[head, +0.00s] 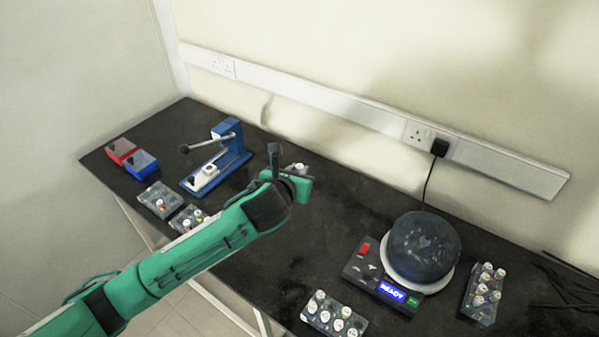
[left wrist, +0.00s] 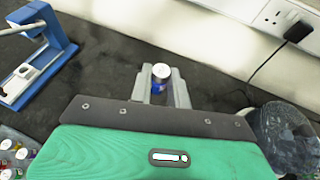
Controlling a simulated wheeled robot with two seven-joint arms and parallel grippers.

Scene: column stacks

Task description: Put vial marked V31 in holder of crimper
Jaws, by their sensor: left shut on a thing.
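My left gripper (head: 296,168) is above the middle of the bench, right of the crimper. It is shut on a vial (left wrist: 161,76) with a white cap and a blue body, which stands between its two grey fingers in the left wrist view. No marking can be read on it. The blue crimper (head: 229,140), with a long lever ending in a dark knob, stands at the back left. Its white holder (head: 207,172) is low at the front of the base. The crimper also shows at the left of the left wrist view (left wrist: 52,35). My right gripper is out of view.
Red (head: 121,148) and blue (head: 141,166) bins stand at the far left. Vial racks sit before the crimper (head: 157,203), at the front (head: 322,325) and at the right (head: 470,309). A machine with a dark dome (head: 424,245) and "READY" display stands at right.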

